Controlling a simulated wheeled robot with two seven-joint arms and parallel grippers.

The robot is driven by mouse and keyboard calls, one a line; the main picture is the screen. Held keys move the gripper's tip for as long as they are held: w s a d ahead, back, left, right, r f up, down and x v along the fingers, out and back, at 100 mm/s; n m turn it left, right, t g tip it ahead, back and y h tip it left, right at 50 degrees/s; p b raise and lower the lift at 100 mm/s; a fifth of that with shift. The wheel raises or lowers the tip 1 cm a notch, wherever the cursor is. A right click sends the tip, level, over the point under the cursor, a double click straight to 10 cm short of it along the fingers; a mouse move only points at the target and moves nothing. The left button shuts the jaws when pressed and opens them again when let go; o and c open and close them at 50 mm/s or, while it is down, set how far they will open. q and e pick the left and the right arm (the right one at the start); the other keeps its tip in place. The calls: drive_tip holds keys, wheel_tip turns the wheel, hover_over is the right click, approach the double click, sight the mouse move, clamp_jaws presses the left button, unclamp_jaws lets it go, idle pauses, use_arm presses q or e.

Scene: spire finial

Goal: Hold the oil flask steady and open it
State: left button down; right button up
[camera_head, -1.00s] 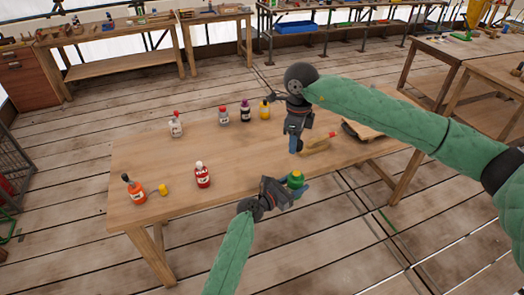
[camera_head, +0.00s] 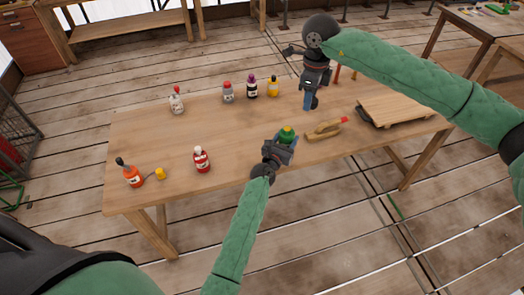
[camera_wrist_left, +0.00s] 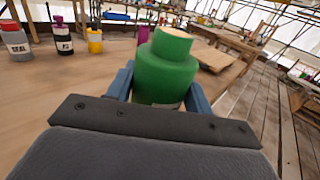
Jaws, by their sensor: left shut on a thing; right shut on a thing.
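The oil flask is a green round-shouldered bottle (camera_head: 287,135) with a short neck and a pale yellowish top. My left gripper (camera_head: 279,148) is shut around its body near the table's front edge. In the left wrist view the flask (camera_wrist_left: 166,72) stands between two blue fingers (camera_wrist_left: 158,92), its neck up. I cannot tell whether the pale top is an opening or a cap. My right gripper (camera_head: 308,103) points down over the table, beyond the flask and a little right of it, apart from it. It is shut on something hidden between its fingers.
The wooden table (camera_head: 240,130) holds a red bottle (camera_head: 201,160), an orange bottle (camera_head: 131,174), a small yellow piece (camera_head: 160,174) and several bottles along the back. A brush-like wooden tool (camera_head: 323,130) and a wooden board (camera_head: 400,105) lie right. The table's middle is clear.

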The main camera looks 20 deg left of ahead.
use_arm(q)
drive_tip(key=w+a+f+b, duration=0.1)
drive_tip(key=a+f+b, duration=0.1)
drive_tip(key=a+b, duration=0.1)
drive_tip(key=w+a+f+b, duration=0.1)
drive_tip(key=a+f+b, duration=0.2)
drive_tip(key=a, duration=0.1)
drive_tip(key=w+a+f+b, duration=0.2)
drive_tip(key=a+b, duration=0.1)
drive_tip(key=a, duration=0.1)
drive_tip(key=shift+w+f, duration=0.1)
drive_tip(key=shift+f, duration=0.1)
drive_tip(key=shift+f+b, duration=0.6)
drive_tip(key=shift+b, duration=0.3)
wheel_tip(320, 180, down, 3)
drive_tip(key=shift+r+b, duration=0.1)
drive_tip(key=shift+b, duration=1.1)
drive_tip(key=shift+r, duration=0.1)
